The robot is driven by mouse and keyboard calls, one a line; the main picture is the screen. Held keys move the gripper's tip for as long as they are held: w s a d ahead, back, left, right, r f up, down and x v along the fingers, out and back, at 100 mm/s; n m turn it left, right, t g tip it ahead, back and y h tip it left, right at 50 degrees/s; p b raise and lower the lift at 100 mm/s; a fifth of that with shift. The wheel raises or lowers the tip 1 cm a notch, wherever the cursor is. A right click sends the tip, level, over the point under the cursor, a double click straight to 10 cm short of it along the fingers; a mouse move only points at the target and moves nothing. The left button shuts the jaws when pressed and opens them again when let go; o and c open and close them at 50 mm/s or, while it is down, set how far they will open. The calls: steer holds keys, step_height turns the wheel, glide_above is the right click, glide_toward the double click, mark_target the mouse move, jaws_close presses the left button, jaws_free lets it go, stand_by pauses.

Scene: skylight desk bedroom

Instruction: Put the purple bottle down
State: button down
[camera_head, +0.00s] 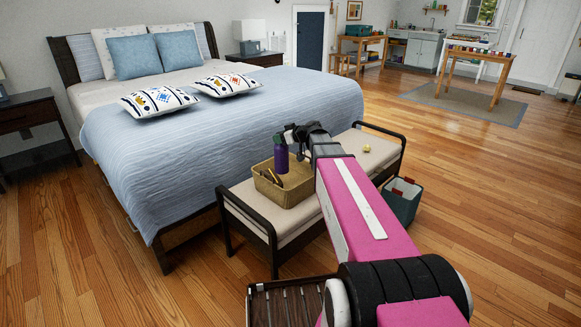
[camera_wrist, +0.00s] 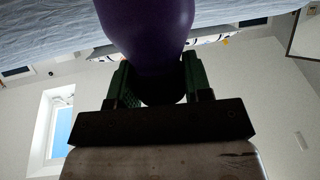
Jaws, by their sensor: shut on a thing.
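The purple bottle (camera_head: 281,155) is upright in the head view, at the far end of my arm, over or beside the left part of a tan basket (camera_head: 290,194). I cannot tell whether its base touches the basket. My gripper (camera_head: 297,135) is shut on the bottle near its top. In the wrist view the bottle (camera_wrist: 147,30) fills the upper middle, between the two green fingers of my gripper (camera_wrist: 155,88). The bottle's lower end is out of that view.
The basket holds some small brown items and sits on a cushioned bench (camera_head: 248,215) at the foot of the bed (camera_head: 150,150). A small gold object (camera_head: 366,149) lies on the bench's right part. A dark green bin (camera_head: 402,200) stands on the floor to the right.

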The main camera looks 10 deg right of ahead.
steer(key=w+d+f, duration=0.7)
steer(key=f, duration=0.3)
steer(key=shift+w, duration=0.15)
steer(key=c, duration=0.5)
jaws_free()
steer(key=shift+f, duration=0.1)
steer(key=shift+c, duration=0.2)
steer(key=shift+a, duration=0.1)
